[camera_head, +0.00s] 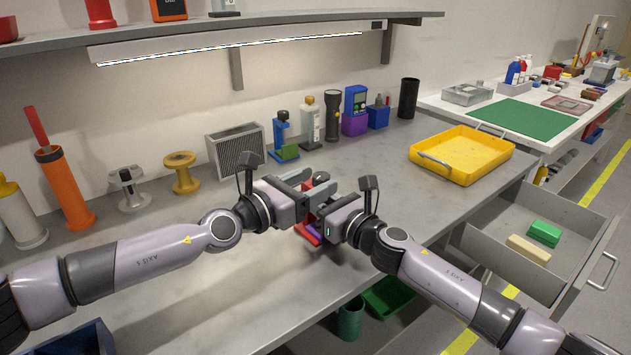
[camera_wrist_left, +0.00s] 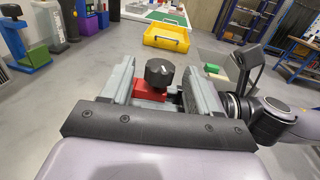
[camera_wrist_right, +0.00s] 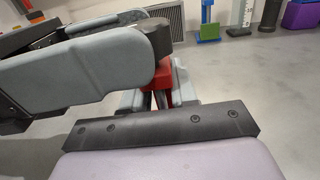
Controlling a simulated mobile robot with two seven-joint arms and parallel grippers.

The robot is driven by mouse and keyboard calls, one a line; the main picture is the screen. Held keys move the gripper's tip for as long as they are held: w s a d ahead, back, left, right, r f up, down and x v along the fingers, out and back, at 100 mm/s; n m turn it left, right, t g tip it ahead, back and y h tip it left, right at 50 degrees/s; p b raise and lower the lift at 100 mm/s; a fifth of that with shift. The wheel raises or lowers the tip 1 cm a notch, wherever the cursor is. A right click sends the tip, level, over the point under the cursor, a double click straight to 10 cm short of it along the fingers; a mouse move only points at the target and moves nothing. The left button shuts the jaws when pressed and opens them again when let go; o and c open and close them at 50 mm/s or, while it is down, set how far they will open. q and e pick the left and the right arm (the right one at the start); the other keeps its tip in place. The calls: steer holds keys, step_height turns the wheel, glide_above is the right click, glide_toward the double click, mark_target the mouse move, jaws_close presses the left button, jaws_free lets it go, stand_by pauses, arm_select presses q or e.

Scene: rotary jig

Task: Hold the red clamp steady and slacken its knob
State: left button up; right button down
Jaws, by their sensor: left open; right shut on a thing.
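The red clamp (camera_wrist_left: 150,95) stands on the workbench, with a dark round knob (camera_wrist_left: 160,72) on top. My left gripper (camera_wrist_left: 160,68) is open, one finger on each side of the knob, with gaps on both sides. In the head view my left gripper (camera_head: 318,184) comes in from the left and partly hides the clamp. My right gripper (camera_wrist_right: 160,92) is shut on the red clamp (camera_wrist_right: 161,76), below the knob. In the right wrist view a big grey finger of my left gripper crosses in front, and the knob (camera_wrist_right: 157,33) is partly hidden behind it.
A yellow tray (camera_head: 462,155) sits to the right on the bench, beside an open drawer (camera_head: 540,245).

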arm_select(q)
steer(key=shift+w+d, duration=0.4)
steer(key=shift+c, duration=0.2)
steer(key=c, duration=1)
steer(key=shift+s+d+r+t, duration=0.25)
steer(key=shift+d+r+t, duration=0.1)
steer(key=shift+d, duration=0.2)
steer(key=shift+s+d+n+t+y, duration=0.15)
steer(key=shift+n+t+y, duration=0.1)
steer(key=shift+n+y, duration=0.15)
steer(key=shift+w+a+f+n+y, duration=0.2)
steer(key=shift+a+n+y, duration=0.1)
steer(key=shift+a+y, duration=0.1)
steer(key=shift+t, duration=0.3)
